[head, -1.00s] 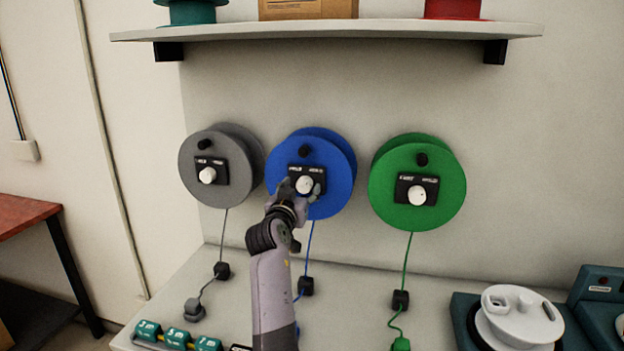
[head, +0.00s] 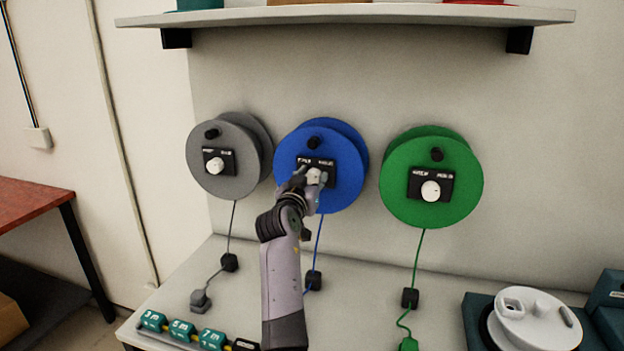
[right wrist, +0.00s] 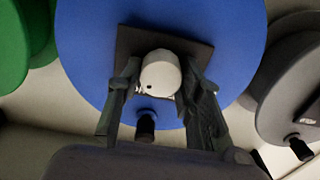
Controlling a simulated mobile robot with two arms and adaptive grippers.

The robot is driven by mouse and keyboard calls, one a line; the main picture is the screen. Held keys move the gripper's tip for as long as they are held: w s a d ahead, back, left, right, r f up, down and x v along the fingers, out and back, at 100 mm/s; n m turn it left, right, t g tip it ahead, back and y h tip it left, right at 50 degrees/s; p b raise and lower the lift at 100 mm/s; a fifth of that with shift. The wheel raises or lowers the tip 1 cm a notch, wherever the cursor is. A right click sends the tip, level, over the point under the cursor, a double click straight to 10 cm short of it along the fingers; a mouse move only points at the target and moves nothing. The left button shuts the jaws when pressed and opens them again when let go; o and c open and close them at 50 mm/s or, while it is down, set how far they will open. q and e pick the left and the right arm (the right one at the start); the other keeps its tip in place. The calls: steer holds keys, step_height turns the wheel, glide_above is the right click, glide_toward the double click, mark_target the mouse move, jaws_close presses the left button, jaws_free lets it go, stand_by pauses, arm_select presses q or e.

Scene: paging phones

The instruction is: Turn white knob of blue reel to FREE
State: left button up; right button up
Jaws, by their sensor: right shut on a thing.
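The blue reel (head: 340,190) hangs on the back panel between a grey and a green reel. Its white knob (head: 314,176) sits on a black label plate (head: 327,169). My right gripper (head: 313,182) is at the knob, with its fingers on either side of it. In the right wrist view the knob (right wrist: 160,74) lies between the two fingertips of the gripper (right wrist: 157,85), which is shut on it. The label words are too small and partly covered to read, so the knob's setting cannot be told. My left gripper is not in view.
The grey reel (head: 205,178) is to the left and the green reel (head: 440,206) to the right, each with a white knob. A shelf (head: 350,14) runs above. Cords hang to the bench (head: 360,310). A white round device (head: 540,325) stands at the right.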

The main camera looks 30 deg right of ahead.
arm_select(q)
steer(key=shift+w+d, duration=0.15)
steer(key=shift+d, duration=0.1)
arm_select(e)
steer(key=c, duration=0.5)
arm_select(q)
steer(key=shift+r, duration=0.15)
arm_select(e)
steer(key=shift+n, duration=0.4)
steer(key=n+p, duration=0.1)
steer(key=n, duration=0.2)
steer(key=shift+r+n, duration=0.1)
steer(key=shift+n, duration=0.2)
steer(key=n+p, duration=0.2)
steer(key=n, duration=0.1)
steer(key=shift+w+a+n, duration=0.1)
steer(key=shift+n, duration=0.2)
steer(key=n+p, duration=0.3)
steer(key=n, duration=0.2)
arm_select(q)
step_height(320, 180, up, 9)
steer(key=p, duration=0.3)
arm_select(e)
steer(key=shift+a+f+n, duration=0.1)
steer(key=shift+f+n, duration=0.1)
steer(key=shift+n, duration=2.3)
